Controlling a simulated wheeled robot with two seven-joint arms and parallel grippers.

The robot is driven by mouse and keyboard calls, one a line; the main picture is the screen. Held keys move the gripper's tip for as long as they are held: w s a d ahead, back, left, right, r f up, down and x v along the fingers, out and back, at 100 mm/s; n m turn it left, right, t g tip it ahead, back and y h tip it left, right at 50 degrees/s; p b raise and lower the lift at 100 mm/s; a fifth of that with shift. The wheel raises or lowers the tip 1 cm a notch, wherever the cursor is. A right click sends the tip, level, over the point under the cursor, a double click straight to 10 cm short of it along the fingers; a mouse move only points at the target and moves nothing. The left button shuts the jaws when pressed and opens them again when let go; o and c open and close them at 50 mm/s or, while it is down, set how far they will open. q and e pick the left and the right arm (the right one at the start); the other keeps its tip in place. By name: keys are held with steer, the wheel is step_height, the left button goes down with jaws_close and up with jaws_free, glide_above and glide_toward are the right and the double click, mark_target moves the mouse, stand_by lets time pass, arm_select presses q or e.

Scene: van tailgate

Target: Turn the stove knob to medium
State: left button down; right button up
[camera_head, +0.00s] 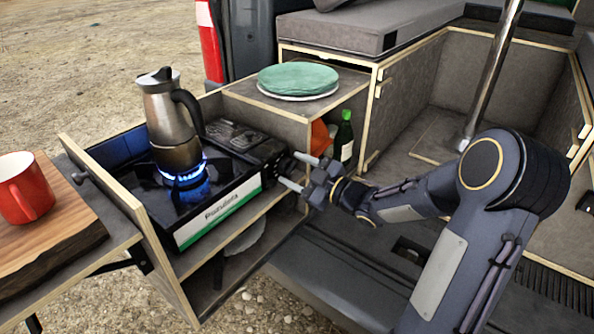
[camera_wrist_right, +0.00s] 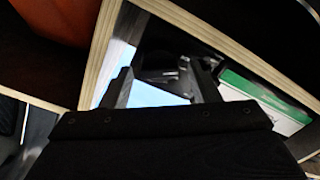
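The stove (camera_head: 215,212) is a black camping stove with a white and green label, set in a pull-out drawer. A blue flame burns under a metal coffee pot (camera_head: 172,118) on its burner. My right gripper (camera_head: 290,171) is at the right end of the stove's front, with its fingers spread apart and pointing at the dark control end (camera_head: 262,148). The knob cannot be made out clearly there; the gripper covers that spot. In the right wrist view the two fingers (camera_wrist_right: 164,88) stand apart, with dark stove parts (camera_wrist_right: 160,70) beyond them. My left gripper is not in view.
A red mug (camera_head: 24,188) stands on a wooden board (camera_head: 55,235) at the left. Green plates (camera_head: 298,78) lie on the cabinet top (camera_head: 262,101) behind the gripper. A green bottle (camera_head: 344,137) stands inside the cabinet. The drawer's wooden side panel (camera_head: 118,190) edges the stove.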

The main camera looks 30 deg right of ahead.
steer(key=c, duration=0.9)
steer(key=shift+o, duration=0.2)
steer(key=shift+r+m+p, duration=0.2)
steer(key=shift+m+p, duration=0.7)
steer(key=m+p, duration=0.2)
steer(key=m, duration=0.1)
steer(key=shift+m+p, duration=0.3)
steer(key=m+p, duration=0.2)
steer(key=m, duration=0.1)
steer(key=shift+d, duration=0.15)
steer(key=shift+w+f+m+p, duration=0.15)
steer(key=shift+m+p, duration=0.55)
steer(key=shift+m, duration=0.5)
